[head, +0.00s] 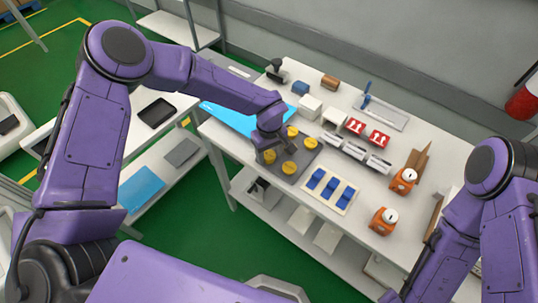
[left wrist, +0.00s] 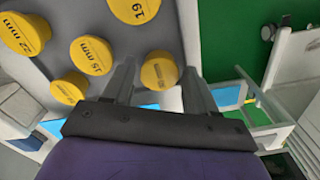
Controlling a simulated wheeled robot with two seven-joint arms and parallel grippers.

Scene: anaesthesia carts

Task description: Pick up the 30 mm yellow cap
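Several yellow caps stand on a grey mat (head: 287,181) on the white table. In the left wrist view one cap reads 22 mm (left wrist: 24,34), one 15 mm (left wrist: 91,55) and one 19 (left wrist: 136,8). A smaller cap (left wrist: 69,88) has no legible label. My left gripper (head: 266,153) is low over the mat's left part, pointing down. In the left wrist view its fingers are apart, with a yellow cap (left wrist: 160,72) showing between them. Gaps show beside this cap, and its size label is not legible. My right gripper is outside the frames.
A blue sheet (head: 228,117) lies left of the mat. A white tray with blue pieces (head: 330,188) lies to the right. Red-and-white boxes (head: 378,140) and orange devices (head: 383,220) stand farther right. White boxes (head: 309,107) stand behind the mat.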

